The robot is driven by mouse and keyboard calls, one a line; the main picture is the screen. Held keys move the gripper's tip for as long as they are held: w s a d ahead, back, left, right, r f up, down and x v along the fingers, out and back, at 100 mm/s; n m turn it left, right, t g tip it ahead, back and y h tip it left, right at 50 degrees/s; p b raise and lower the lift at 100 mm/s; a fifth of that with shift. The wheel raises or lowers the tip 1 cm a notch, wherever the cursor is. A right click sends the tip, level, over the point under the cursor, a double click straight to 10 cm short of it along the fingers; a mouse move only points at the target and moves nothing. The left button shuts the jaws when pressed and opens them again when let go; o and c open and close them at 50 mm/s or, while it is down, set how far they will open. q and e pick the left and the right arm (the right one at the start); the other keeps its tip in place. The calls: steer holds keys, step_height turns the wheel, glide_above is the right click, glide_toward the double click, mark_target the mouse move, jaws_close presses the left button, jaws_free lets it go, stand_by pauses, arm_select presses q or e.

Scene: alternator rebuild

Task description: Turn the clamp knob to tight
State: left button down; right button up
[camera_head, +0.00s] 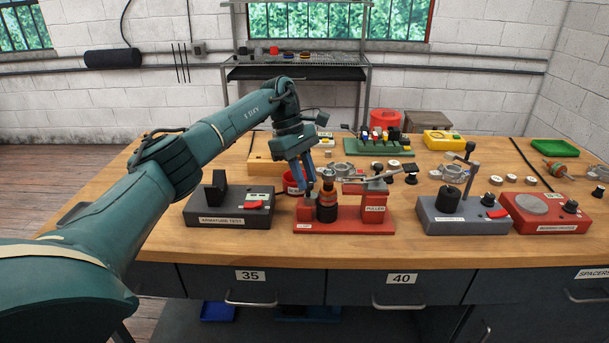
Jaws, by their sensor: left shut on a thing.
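The red puller fixture (350,222) stands near the front edge of the bench, with a "PULLER" label on its right block. A small label that seems to read "CLAMP" is at its front left. My left gripper (309,188) points down over the fixture's left end, its blue fingers shut on the clamp knob, which they largely hide. The knob's setting cannot be read. A dark and copper-coloured rotor part (327,205) stands upright in the fixture just right of the fingers. My right gripper is not in view.
An armature test box (230,207) stands left of the fixture, and a grey press station (455,218) stands to its right. A red station (541,212) is farther right. A red bin (295,181) is close behind my fingers. The bench front edge is clear.

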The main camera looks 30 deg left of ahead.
arm_select(q)
steer(key=shift+w+r, duration=0.1)
stand_by(0.4)
steer(key=c, duration=1.2)
jaws_free()
steer(key=p+v, duration=0.6)
steer(key=v, duration=0.7)
steer(key=shift+p, duration=0.4)
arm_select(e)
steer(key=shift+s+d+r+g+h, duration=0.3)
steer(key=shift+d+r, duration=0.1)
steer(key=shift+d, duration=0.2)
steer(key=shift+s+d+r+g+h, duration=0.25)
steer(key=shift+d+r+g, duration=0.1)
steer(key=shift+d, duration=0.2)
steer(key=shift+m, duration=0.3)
